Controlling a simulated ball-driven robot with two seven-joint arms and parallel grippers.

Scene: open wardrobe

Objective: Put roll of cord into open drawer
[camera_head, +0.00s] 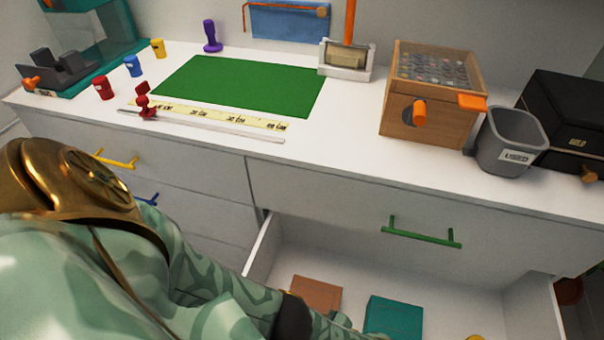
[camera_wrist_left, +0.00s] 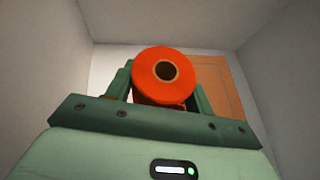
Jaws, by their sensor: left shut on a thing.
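The roll of cord is an orange spool with a dark centre hole (camera_wrist_left: 150,85). In the left wrist view it sits between the two green fingers of my left gripper (camera_wrist_left: 160,90), which is shut on it. The open drawer (camera_head: 262,248) is pulled out at the bottom of the head view. My left arm reaches over its left side, and the left gripper itself is cut off below the picture. In the left wrist view, pale drawer walls surround the gripper and roll, with a brown block (camera_wrist_left: 218,82) just beyond. Whether the roll touches the drawer floor is hidden. My right gripper is not seen.
In the drawer lie a brown block (camera_head: 316,293) and a teal box (camera_head: 393,317); a yellow thing (camera_head: 474,337) shows at the lower edge. A closed drawer with a green handle (camera_head: 421,238) is above. The counter holds a grey bin (camera_head: 505,142) and a wooden box (camera_head: 432,95).

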